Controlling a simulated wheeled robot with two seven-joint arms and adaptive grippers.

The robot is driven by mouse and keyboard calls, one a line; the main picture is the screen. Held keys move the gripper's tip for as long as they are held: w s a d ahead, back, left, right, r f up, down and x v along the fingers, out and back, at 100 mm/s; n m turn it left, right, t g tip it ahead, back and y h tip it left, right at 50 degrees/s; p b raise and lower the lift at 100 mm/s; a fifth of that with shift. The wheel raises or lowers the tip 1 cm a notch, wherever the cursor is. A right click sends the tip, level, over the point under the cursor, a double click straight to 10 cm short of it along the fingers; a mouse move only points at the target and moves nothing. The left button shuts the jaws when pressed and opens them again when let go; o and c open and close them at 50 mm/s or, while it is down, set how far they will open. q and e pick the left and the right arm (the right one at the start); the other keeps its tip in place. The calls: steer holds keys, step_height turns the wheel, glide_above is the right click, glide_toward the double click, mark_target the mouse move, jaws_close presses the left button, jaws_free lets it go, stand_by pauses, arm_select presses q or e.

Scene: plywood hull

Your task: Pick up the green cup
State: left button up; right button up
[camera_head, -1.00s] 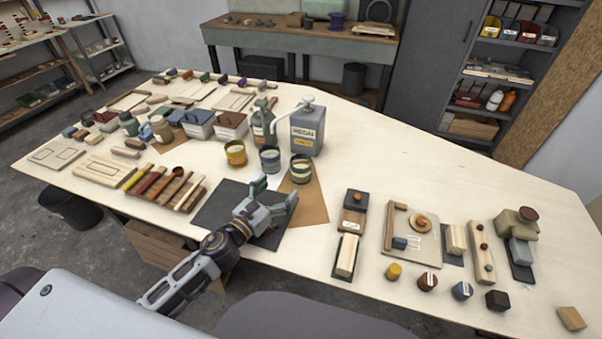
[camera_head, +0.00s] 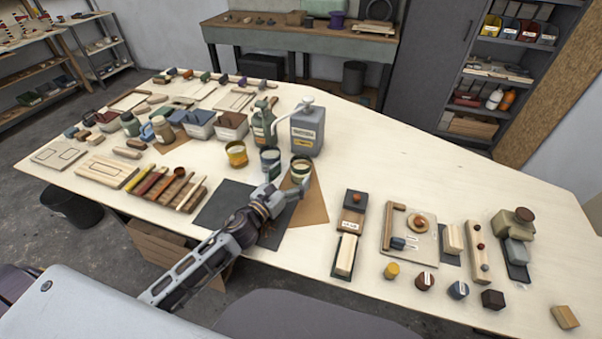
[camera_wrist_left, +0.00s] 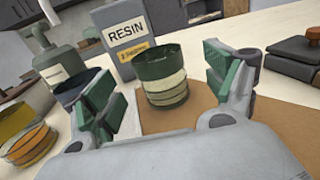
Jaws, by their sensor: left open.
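The green cup (camera_head: 301,170) stands upright at the near right end of a short row of cups, on a brown sheet. In the left wrist view the green cup (camera_wrist_left: 162,80) has a dark green rim and pale bands, and it shows between and beyond the two green-padded fingers. My left gripper (camera_head: 285,187) is open and empty, close in front of the cup. In the head view its fingers partly cover the cup's lower part. Whether a finger touches the cup I cannot tell. My right gripper is not in view.
A blue cup (camera_head: 270,161) and a yellow cup (camera_head: 236,154) stand to the left of the green one. A grey resin can (camera_head: 308,132) and a green bottle (camera_head: 263,125) stand behind. A dark mat (camera_head: 215,205) lies under my left arm.

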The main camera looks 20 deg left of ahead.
mark_target(295, 169)
arm_select(q)
steer(key=shift+w+d, duration=0.1)
steer(key=shift+w, duration=0.25)
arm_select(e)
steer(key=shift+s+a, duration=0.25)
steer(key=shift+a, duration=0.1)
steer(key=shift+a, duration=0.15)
arm_select(q)
steer(key=shift+w, duration=0.1)
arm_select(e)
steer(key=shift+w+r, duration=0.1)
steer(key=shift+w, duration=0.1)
arm_select(q)
steer(key=shift+w+d+r+p, duration=0.15)
steer(key=shift+w+r+p, duration=0.2)
steer(key=shift+w, duration=0.35)
steer(key=shift+p+x, duration=0.35)
steer(key=shift+x, duration=0.6)
steer(key=shift+w+d, duration=0.1)
steer(key=shift+w, duration=0.5)
steer(key=shift+w+d, duration=0.1)
steer(key=shift+w, duration=0.2)
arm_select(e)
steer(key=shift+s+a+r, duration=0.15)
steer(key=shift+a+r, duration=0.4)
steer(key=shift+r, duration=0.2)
